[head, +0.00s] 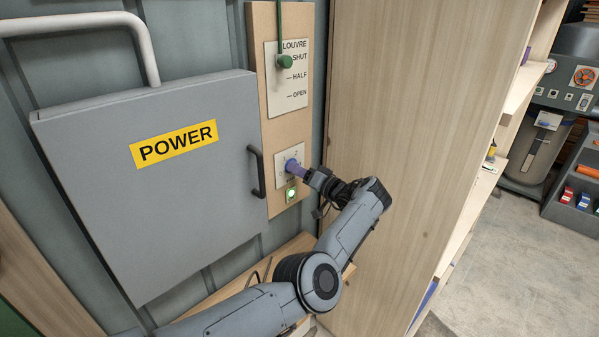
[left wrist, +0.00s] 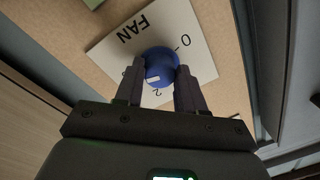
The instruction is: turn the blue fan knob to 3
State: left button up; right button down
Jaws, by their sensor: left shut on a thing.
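The blue fan knob (head: 291,163) sits on a small white plate (head: 279,157) on the wooden panel, below the louvre plate. My left gripper (head: 299,171) reaches it from the lower right and is shut on it. In the left wrist view, the two dark fingers (left wrist: 160,82) hold the sides of the round knob (left wrist: 160,62). The plate (left wrist: 107,52) there reads FAN, with a 0 and a 2 visible upside down. A small pale mark shows on the knob near the 2. The fingers hide part of the dial. My right gripper is not in view.
A grey POWER cabinet (head: 90,190) with a dark handle (head: 256,172) stands left of the panel. A green louvre knob (head: 284,62) is above, and a lit green button (head: 291,194) is just below the fan knob. A wooden cabinet side (head: 410,110) is close on the right.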

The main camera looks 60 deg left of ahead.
pick_arm(q)
jog(key=o, duration=1)
jog(key=shift+o, duration=0.2)
jog(key=shift+d, duration=0.1)
jog(key=b+v, duration=0.3)
jog(key=v, duration=0.7)
jog(key=shift+d, duration=0.3)
jog(key=shift+w, duration=0.1)
